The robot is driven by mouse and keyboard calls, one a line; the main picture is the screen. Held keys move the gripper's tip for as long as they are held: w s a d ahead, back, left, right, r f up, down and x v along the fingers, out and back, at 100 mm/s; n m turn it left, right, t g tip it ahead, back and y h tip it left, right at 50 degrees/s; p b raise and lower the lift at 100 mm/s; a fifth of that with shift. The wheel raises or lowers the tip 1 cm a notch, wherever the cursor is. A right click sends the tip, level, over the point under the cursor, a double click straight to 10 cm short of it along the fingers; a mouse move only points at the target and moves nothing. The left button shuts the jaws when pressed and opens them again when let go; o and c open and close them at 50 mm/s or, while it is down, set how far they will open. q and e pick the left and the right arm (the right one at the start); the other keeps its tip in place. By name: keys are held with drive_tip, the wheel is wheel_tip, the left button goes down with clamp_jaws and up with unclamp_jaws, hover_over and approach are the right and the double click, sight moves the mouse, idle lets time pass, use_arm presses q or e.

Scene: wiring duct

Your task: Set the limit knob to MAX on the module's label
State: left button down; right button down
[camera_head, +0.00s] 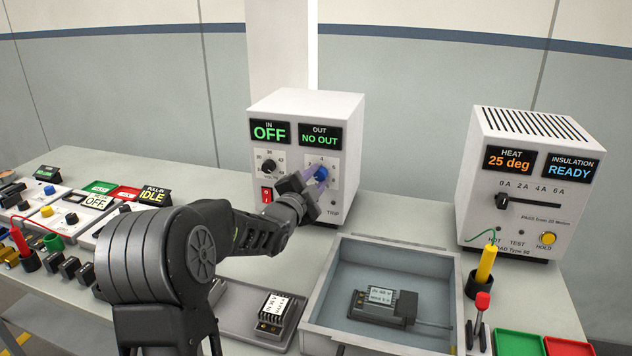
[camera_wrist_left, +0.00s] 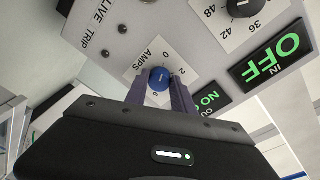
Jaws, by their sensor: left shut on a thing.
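The blue limit knob (camera_head: 321,173) is on the right half of the front of the white power supply (camera_head: 308,104), on a dial marked AMPS. The knob also shows in the left wrist view (camera_wrist_left: 159,78). My left gripper (camera_head: 315,180) is shut on the knob, with a purple finger on each side. The knob's pointer is too small to read. A module with a white label (camera_head: 380,296) lies in the grey tray (camera_head: 322,312). A second labelled module (camera_head: 273,305) sits left of it. Their label print is too small to read. My right gripper is not in view.
The supply reads OFF and NO OUT; a black knob (camera_head: 268,166) and red switch (camera_head: 266,194) are left of the blue knob. A heat tester (camera_head: 525,180) stands at right, beside a yellow probe (camera_head: 486,264). Several small devices fill the left bench.

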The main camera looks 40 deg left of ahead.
use_arm(q)
drive_tip(key=m+b, duration=0.9)
drive_tip(key=b, duration=0.6)
drive_tip(key=shift+f+m+g, duration=0.15)
drive_tip(key=shift+m+g, duration=0.25)
drive_tip(key=shift+r+m+y+b, duration=0.2)
drive_tip(key=shift+m+y+b, duration=0.15)
drive_tip(key=shift+b, duration=0.45)
drive_tip(key=c, duration=1.1)
unclamp_jaws()
